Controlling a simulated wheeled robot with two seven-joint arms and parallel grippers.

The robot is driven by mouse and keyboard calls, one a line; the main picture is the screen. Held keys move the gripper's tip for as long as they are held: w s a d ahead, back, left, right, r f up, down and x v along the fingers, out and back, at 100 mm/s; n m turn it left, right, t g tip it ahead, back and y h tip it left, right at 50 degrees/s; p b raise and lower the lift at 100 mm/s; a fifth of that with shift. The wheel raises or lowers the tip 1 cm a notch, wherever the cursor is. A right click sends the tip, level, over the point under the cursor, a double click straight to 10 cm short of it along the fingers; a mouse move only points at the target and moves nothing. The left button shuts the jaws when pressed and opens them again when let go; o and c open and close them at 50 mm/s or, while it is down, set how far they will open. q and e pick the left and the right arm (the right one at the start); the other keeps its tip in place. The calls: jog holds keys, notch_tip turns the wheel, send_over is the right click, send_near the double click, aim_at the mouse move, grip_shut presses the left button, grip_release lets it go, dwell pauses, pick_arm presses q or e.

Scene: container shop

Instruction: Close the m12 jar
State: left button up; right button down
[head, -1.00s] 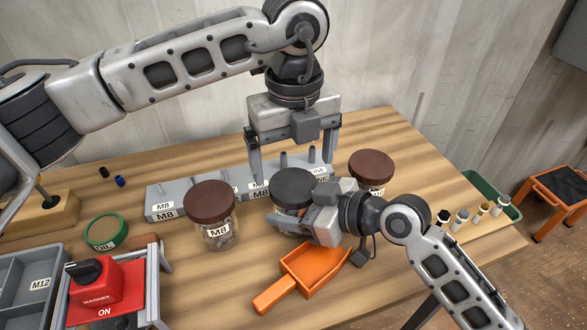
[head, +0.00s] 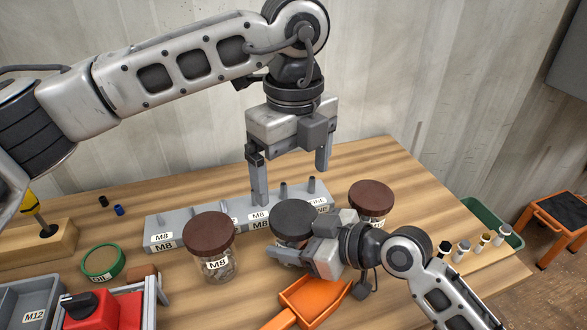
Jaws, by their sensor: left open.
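A jar with a dark grey lid (head: 292,218) stands mid-table. The lid sits over its mouth; I cannot tell how tightly. Its label is hidden, so I cannot read whether it is the M12 jar. My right gripper (head: 290,252) is at this jar's body from the right, one finger across its front, and appears shut on it. My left gripper (head: 291,185) hangs above and behind the dark lid, pointing down, open and empty, apart from the lid.
A brown-lidded M8 jar (head: 211,245) stands left, another brown-lidded jar (head: 371,200) right. A grey labelled rack (head: 190,232) lies behind. An orange scoop (head: 312,300) lies in front. At left are an oil tin (head: 103,262), an M12 bin (head: 30,300) and a red magnet switch (head: 92,310).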

aim_at(294, 216)
pick_arm(q)
jog(key=shift+f, duration=3.95)
jog(key=c, duration=1)
jog(key=m, duration=0.3)
jog(key=shift+m, duration=0.3)
jog(key=o, duration=1.1)
jog(key=shift+c, duration=0.2)
jog(key=shift+r, duration=2.3)
